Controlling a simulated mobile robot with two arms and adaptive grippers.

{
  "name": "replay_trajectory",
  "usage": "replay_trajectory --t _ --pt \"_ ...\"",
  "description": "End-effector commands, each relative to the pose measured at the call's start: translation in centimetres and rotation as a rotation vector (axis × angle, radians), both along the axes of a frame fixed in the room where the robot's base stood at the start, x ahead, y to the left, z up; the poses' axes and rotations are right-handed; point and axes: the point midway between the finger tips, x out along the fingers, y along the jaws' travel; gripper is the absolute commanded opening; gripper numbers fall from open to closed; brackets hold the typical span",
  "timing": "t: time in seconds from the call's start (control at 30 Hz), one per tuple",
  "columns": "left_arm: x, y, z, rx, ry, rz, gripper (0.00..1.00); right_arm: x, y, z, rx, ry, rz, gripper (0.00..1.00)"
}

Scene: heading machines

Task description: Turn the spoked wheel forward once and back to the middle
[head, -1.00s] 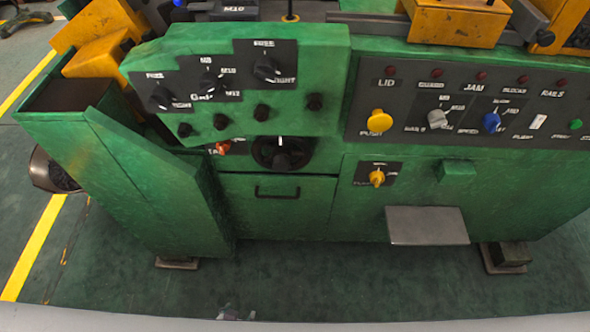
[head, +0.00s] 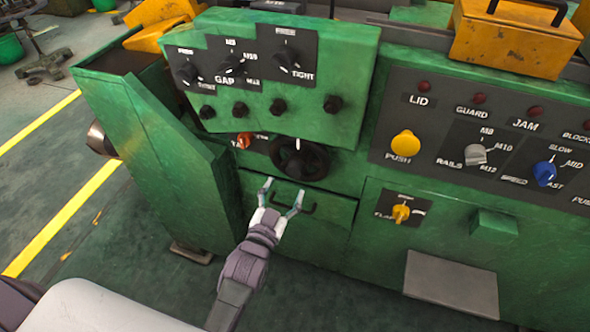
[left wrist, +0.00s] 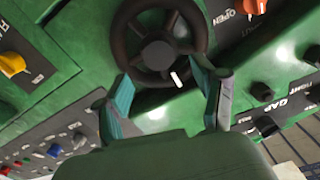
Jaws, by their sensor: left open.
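The spoked wheel (head: 300,158) is dark, with a hub and a white mark, on the green machine front below the row of dark knobs. In the head view the white mark points up. It also shows in the left wrist view (left wrist: 159,54), at the top between my fingers, its white mark on the side nearer my gripper. My left gripper (head: 281,190) is open and empty, just below the wheel and in front of the drawer handle. Its fingertips look apart from the rim, though the exact gap is hard to tell. My right gripper is not in view.
An orange-red switch (head: 244,140) sits left of the wheel. A drawer handle (head: 292,205) is below it. Yellow (head: 405,144) and blue (head: 544,173) knobs are on the right panel. A grey plate (head: 451,283) juts out low at the right.

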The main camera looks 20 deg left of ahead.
Motion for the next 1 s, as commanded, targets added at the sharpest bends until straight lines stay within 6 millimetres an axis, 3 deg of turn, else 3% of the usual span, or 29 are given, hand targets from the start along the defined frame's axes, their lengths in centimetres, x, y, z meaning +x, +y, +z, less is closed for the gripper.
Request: replay_trajectory --t 0.1,0.33,0.77,0.8,1.0 --pt "2.7 -0.1 0.1 -0.001 -0.001 0.000 0.70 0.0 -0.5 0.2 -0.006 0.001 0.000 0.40" --pt "6.2 -0.2 0.0 -0.001 0.001 0.000 0.70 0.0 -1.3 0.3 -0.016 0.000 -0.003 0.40" --pt "7.4 -0.3 -0.1 -0.001 0.003 0.001 0.70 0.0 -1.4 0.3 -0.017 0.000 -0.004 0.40" --pt "7.4 -0.3 -0.1 -0.001 0.003 0.000 0.68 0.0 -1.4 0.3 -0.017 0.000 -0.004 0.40" --pt "7.4 -0.3 -0.1 -0.001 0.002 -0.001 0.35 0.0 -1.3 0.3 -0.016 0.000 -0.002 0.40"
